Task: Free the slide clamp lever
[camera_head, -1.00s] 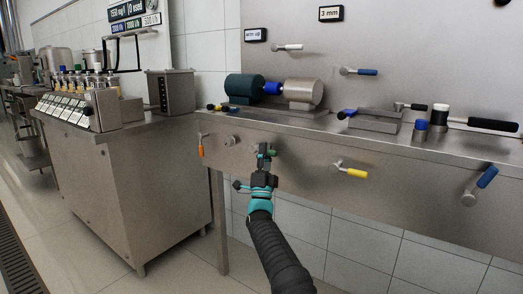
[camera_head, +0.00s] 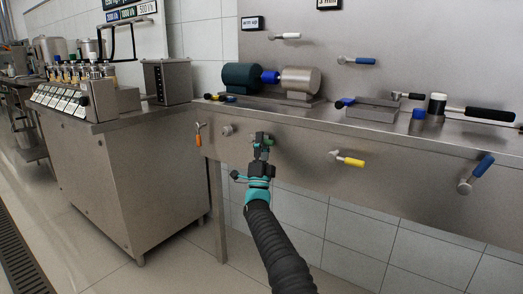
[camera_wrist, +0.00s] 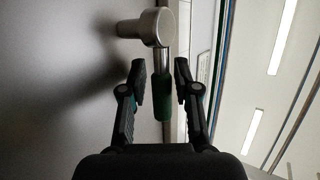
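My gripper (camera_head: 262,138) is at the front panel of the steel bench, at a lever with a green handle (camera_head: 269,141). In the wrist view my gripper (camera_wrist: 160,64) is open. The green handle (camera_wrist: 164,100) lies between its fingers, with gaps on both sides. A round metal hub (camera_wrist: 159,27) is just beyond the fingertips. No label names a slide clamp lever, so I cannot tell which lever it is. A metal block (camera_head: 372,110) on the bench has a blue knob (camera_head: 341,103) at its left and a black-handled lever (camera_head: 411,96) behind.
The front panel also bears an orange lever (camera_head: 198,139), a round knob (camera_head: 228,130), a yellow lever (camera_head: 350,161) and a blue lever (camera_head: 482,166). A motor (camera_head: 241,78) stands on the bench. A steel cabinet (camera_head: 128,180) stands left. Open floor lies in front.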

